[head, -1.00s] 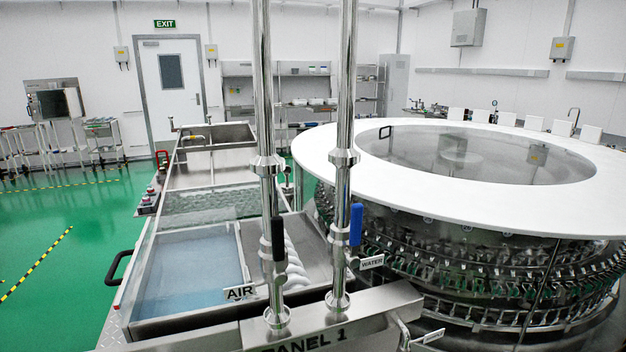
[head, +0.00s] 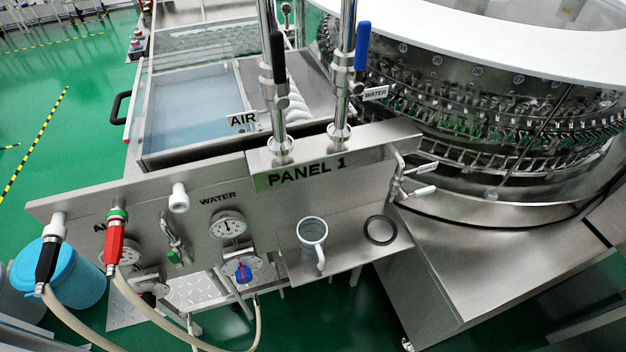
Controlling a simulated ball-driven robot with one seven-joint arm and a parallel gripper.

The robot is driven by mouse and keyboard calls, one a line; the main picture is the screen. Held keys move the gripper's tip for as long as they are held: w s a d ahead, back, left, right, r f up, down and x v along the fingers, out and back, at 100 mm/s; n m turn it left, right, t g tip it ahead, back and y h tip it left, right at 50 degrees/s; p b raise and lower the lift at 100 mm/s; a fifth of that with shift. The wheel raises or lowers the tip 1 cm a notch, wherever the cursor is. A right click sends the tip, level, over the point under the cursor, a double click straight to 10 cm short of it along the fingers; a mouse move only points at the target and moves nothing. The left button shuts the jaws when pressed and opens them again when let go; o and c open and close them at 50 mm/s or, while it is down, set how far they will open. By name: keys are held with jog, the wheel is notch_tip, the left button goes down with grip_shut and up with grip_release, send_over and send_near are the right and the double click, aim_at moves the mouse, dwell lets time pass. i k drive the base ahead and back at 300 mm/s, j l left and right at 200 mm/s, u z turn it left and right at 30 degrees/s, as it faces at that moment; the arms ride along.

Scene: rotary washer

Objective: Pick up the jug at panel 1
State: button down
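The jug (head: 312,236) is a small grey-white metal jug with an open top. It stands upright on a steel shelf (head: 345,258) at the front of panel 1 (head: 300,173), right of the gauges. Its handle (head: 320,262) points toward me. A dark ring (head: 380,230) lies on the same shelf, just right of the jug and apart from it. My gripper is not in view.
Two pipes with a black lever (head: 277,57) and a blue lever (head: 362,46) rise behind the panel. Gauges (head: 228,226), a blue knob (head: 243,272) and hoses (head: 150,325) are left of the jug. A blue bucket (head: 75,275) stands at the left. A rotary washer (head: 480,110) is at the right.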

aim_at(312, 232)
jog(key=j+u, duration=0.35)
jog(key=i+j+u, duration=0.15)
jog(key=u, duration=0.2)
jog(key=i+j+u, duration=0.15)
jog(key=j+u, duration=0.2)
